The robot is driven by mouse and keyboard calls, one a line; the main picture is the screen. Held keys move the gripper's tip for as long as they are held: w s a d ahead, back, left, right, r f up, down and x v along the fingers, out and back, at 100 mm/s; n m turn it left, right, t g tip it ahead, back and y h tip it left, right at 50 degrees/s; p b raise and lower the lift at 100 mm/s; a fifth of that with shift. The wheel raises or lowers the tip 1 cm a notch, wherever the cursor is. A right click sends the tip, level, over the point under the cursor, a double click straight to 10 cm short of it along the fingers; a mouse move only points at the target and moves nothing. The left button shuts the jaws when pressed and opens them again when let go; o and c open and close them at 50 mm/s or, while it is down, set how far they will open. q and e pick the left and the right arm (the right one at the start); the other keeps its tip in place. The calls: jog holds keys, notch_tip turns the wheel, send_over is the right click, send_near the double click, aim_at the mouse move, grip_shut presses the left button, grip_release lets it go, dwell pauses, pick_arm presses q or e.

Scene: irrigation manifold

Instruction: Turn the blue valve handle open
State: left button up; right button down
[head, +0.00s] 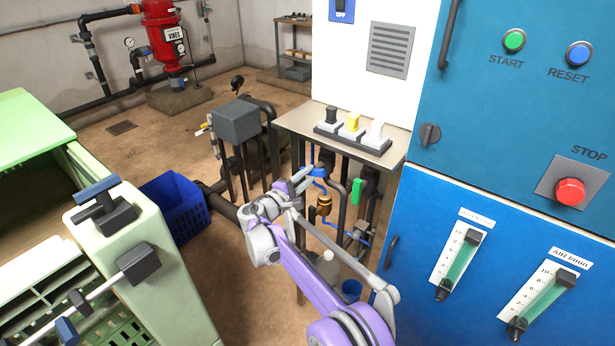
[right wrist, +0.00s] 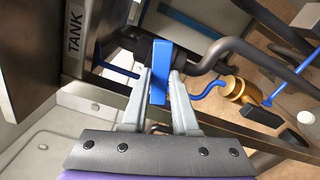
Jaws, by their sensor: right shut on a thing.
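The blue valve handle (right wrist: 162,62) is a flat blue lever in front of a dark pipe fitting. In the right wrist view it stands upright, between the two fingers of my right gripper (right wrist: 163,88), which is shut on it. In the head view, my right gripper (head: 306,178) reaches in under the small bench from below. There the fingers and pipes largely hide the handle, and only bits of blue (head: 318,172) show by the fingertips. My left gripper is in neither view.
A green valve handle (head: 357,191) and a brass fitting (head: 324,205) sit on the pipes close to my right gripper. A metal bench (head: 290,118) overhangs them. A blue cabinet (head: 425,215) stands to the right, with a TANK label (right wrist: 74,33) near the handle in the wrist view.

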jog(key=n, duration=0.3)
jog(key=shift+n, duration=0.4)
jog(key=n, duration=0.3)
jog(key=shift+n, duration=0.3)
jog(key=n+b, duration=0.1)
jog(key=n, duration=0.5)
jog(key=shift+n, duration=0.4)
jog(key=c, duration=0.7)
grip_release()
